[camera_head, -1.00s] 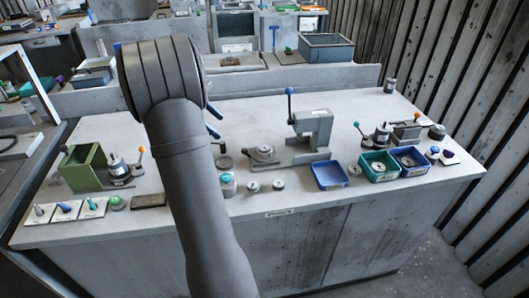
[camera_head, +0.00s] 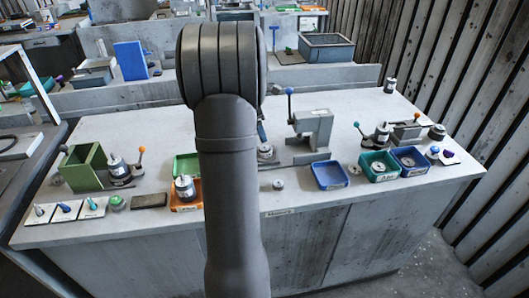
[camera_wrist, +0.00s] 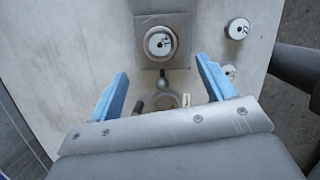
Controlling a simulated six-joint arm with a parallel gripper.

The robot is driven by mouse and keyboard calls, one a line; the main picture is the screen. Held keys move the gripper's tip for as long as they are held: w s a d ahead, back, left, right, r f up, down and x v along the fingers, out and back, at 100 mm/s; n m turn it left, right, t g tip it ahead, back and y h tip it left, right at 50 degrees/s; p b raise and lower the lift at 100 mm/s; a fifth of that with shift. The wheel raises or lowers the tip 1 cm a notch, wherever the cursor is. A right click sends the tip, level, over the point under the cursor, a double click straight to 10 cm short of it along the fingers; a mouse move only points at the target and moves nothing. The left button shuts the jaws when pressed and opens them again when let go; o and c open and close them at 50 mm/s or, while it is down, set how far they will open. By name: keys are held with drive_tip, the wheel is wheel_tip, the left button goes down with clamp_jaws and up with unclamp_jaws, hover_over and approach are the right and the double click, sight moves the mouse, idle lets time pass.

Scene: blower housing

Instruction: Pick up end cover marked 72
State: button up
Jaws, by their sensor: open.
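In the wrist view, a round metal cover (camera_wrist: 159,43) with a small dark-marked white label sits on a square grey plate. The numbers are too small to read, so I cannot tell which is 72. My gripper (camera_wrist: 162,68) is open with empty blue fingers, their tips just below the cover in the picture. In the head view my arm mostly hides the gripper. One round piece (camera_head: 278,184) shows on the bench front.
A grey press (camera_head: 313,130) with a blue-knobbed lever stands right of my arm. A blue bin (camera_head: 330,187), teal bin (camera_head: 365,172) and navy bin (camera_head: 422,168) line the right front. An orange tray (camera_head: 187,207) and green box (camera_head: 82,180) are at left. The back of the bench is mostly clear.

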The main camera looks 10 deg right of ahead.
drive_tip(key=x, duration=0.9)
drive_tip(key=shift+r, duration=0.1)
drive_tip(key=c, duration=1.1)
